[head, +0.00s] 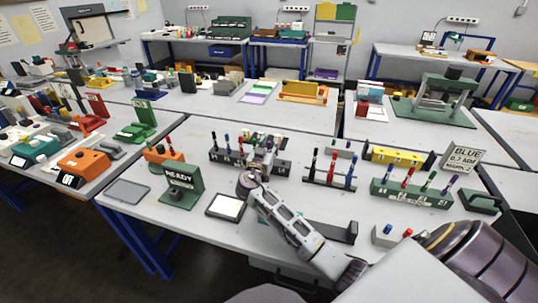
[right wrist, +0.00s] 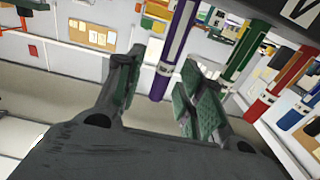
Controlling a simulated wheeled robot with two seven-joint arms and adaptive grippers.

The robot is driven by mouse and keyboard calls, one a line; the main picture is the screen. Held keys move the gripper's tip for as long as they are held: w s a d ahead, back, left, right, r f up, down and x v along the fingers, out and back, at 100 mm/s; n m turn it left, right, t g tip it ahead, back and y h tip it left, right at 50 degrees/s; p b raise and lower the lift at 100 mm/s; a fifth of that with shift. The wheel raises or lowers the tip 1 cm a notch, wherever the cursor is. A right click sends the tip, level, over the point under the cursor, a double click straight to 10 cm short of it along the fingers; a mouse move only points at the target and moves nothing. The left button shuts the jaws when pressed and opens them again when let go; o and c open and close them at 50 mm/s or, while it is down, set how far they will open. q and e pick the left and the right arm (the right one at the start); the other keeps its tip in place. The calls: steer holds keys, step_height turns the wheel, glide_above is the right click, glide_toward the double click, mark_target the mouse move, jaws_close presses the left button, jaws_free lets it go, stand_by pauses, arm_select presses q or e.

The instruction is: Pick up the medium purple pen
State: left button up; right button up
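My right gripper (head: 262,150) is at the dark pen rack (head: 226,158) on the near table. In the right wrist view the right gripper (right wrist: 158,95) is open, with green-padded fingers apart. A purple pen with a white band (right wrist: 176,48) shows between and beyond the fingers, and a gap shows on its left side. Whether the right finger touches it is unclear. A green pen (right wrist: 246,50) and a red pen (right wrist: 268,92) stand to its right. In the head view the gripper hides part of the rack. My left gripper is not in view.
A rack with red and blue pens (head: 317,181) and a green rack with several pens (head: 408,197) stand to the right. A green READY sign (head: 181,186) and a white-topped pad (head: 224,206) are at the front left.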

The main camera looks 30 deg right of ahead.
jaws_close()
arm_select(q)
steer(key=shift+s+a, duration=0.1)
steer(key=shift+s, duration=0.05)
arm_select(e)
steer(key=shift+r, duration=0.1)
step_height(320, 180, up, 10)
steer(key=shift+f, duration=0.15)
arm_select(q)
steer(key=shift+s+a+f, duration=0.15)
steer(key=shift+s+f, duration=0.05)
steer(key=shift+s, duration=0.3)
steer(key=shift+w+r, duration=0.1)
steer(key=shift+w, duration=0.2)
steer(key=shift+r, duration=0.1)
